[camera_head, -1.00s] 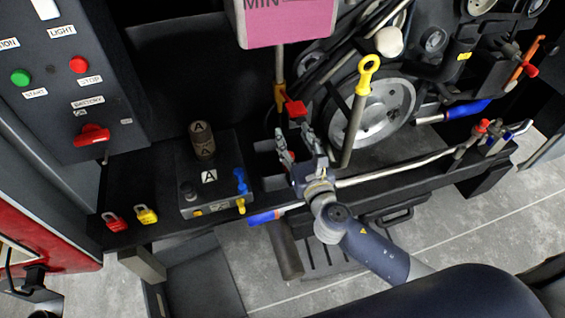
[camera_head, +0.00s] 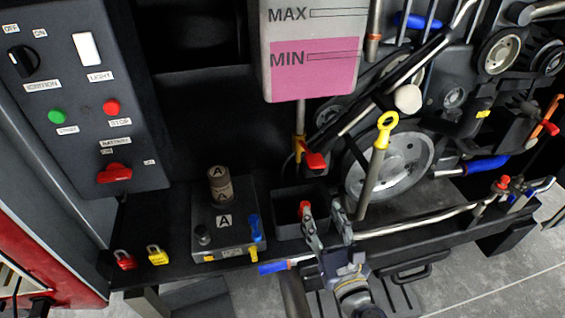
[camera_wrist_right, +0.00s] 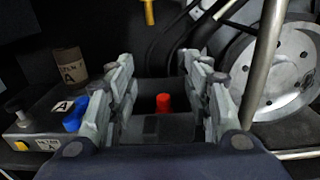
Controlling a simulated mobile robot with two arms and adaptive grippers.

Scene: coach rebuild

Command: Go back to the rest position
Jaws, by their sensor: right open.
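My right gripper (camera_head: 323,214) is open, above the front of the black bench, with its fingers pointing away from me. A small red cap (camera_head: 304,207) shows close to its left fingertip. In the right wrist view the red cap (camera_wrist_right: 163,102) shows between the two spread fingers, inside or over a dark open box (camera_wrist_right: 150,127), and nothing touches it that I can see. The dark open box (camera_head: 287,226) also shows in the head view, partly hidden by the fingers. My left gripper is not in view.
A yellow-ringed dipstick (camera_head: 371,180) stands just right of my gripper, before a grey pulley (camera_head: 408,166). A red-handled valve (camera_head: 314,161) hangs behind, below the MIN/MAX tank (camera_head: 312,85).

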